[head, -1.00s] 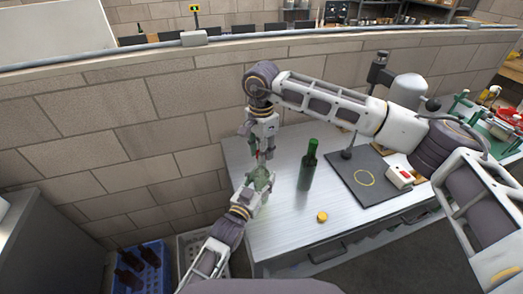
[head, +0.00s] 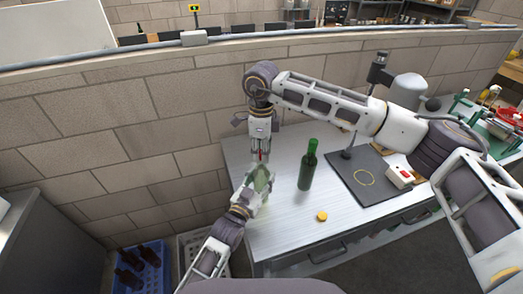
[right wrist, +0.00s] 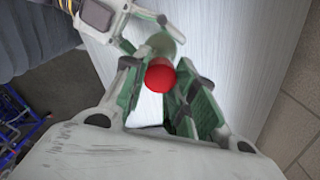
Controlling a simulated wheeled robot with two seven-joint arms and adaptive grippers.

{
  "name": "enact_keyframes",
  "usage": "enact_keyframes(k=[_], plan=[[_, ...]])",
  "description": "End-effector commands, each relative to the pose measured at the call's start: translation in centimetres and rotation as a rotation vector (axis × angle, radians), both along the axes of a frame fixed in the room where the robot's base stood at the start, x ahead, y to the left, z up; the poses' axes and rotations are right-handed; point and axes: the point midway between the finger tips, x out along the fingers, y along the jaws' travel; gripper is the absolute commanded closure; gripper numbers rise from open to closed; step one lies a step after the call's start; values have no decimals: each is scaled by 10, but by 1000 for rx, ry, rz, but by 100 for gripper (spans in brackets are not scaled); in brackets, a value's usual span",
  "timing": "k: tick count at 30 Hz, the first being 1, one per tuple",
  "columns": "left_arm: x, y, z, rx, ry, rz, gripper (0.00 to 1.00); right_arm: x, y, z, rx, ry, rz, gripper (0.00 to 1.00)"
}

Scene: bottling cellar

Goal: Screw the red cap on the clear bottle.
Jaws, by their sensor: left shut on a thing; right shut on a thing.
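The clear bottle (head: 263,184) is pale and greenish and stands at the left end of the steel table. My left gripper (head: 252,192) is shut on it from the lower left. My right gripper (head: 261,153) points down above the bottle and is shut on the red cap (head: 261,156). In the right wrist view the red cap (right wrist: 160,76) sits between the green-padded fingers, with the bottle (right wrist: 161,44) just behind it and my left gripper (right wrist: 112,20) beside the bottle.
A dark green bottle (head: 308,168) stands to the right on the table (head: 285,225). A yellow cap (head: 321,216) lies near the front edge. A dark mat (head: 345,170) with a yellow ring and a white box with a red top (head: 400,177) are farther right. Crates (head: 142,270) stand below left.

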Motion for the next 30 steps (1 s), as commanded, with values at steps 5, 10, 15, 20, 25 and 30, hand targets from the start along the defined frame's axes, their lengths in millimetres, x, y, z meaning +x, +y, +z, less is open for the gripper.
enact_keyframes(k=[5, 10, 15, 20, 25, 30], plan=[[0, 0, 0, 0, 0, 0, 100, 0, 0, 0, 0, 0, -138, 100], [0, 0, 0, 0, 0, 0, 100, 0, 0, 0, 1, 0, -272, 100], [0, 0, 0, 1, 0, 0, 100, 0, 1, 0, 0, 0, -407, 100], [0, 0, 0, 1, 0, 0, 100, 0, 1, 0, 0, 0, -534, 100], [0, 0, 0, 1, 0, 0, 100, 0, 1, 0, 0, 0, -669, 100], [0, 0, 0, 1, 0, 0, 100, 0, 1, 0, 1, -1, -804, 100]])
